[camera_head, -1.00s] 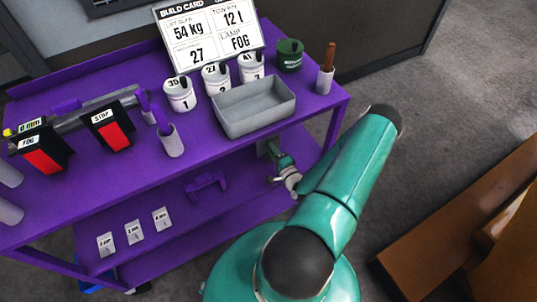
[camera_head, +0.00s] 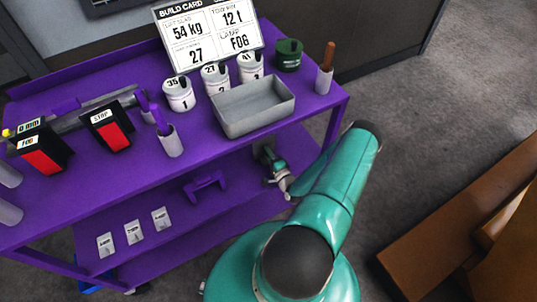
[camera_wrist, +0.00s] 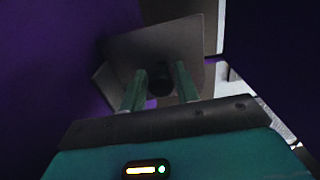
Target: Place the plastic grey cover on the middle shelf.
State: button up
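The grey cover (camera_wrist: 130,48) fills the upper middle of the wrist view as a tilted flat plate with a dark round knob (camera_wrist: 159,82). My gripper (camera_wrist: 161,70) has its two green fingers on either side of this knob. Whether they press on it or stand slightly apart is too dark to tell. In the head view my gripper (camera_head: 266,155) is below the top of the purple cart, at the right end of the shelf under it (camera_head: 225,217). The cover cannot be made out clearly there.
The cart top (camera_head: 215,136) overhangs my gripper and carries a grey tray (camera_head: 253,121), several labelled white pots and a green pot (camera_head: 289,55). A purple bracket (camera_head: 205,186) and white tags (camera_head: 134,232) lie on the shelf below, with bare room between them.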

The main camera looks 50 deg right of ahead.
jog(key=shift+o, duration=1.3)
jog(key=shift+r, duration=0.15)
jog(key=v, duration=1.2)
